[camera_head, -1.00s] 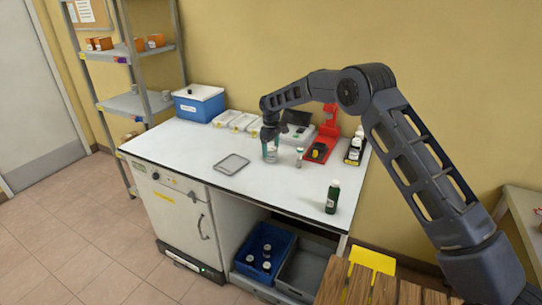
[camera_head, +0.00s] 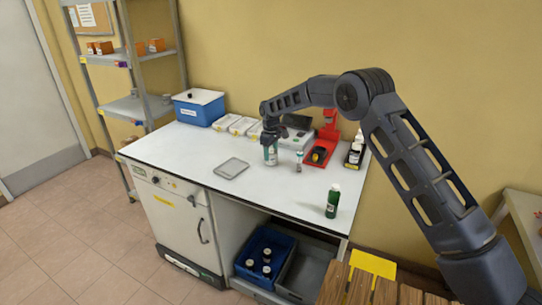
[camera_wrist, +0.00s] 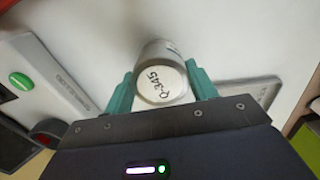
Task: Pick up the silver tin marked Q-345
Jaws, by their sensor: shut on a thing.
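The silver tin (camera_wrist: 163,82) stands between my gripper's two teal fingers in the wrist view. Its pale round lid faces the camera and reads Q-345. My gripper (camera_wrist: 160,72) is shut on it, with one finger on each side. In the head view the tin (camera_head: 270,157) is a small cylinder under my gripper (camera_head: 271,146), over the middle of the white bench (camera_head: 190,150). I cannot tell whether its base touches the bench top.
A small clear vial (camera_head: 299,162) stands close to the right. A grey tray (camera_head: 231,168) lies to the left, and a red device (camera_head: 326,140) stands behind on the right. A green bottle (camera_head: 333,201) is near the front edge.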

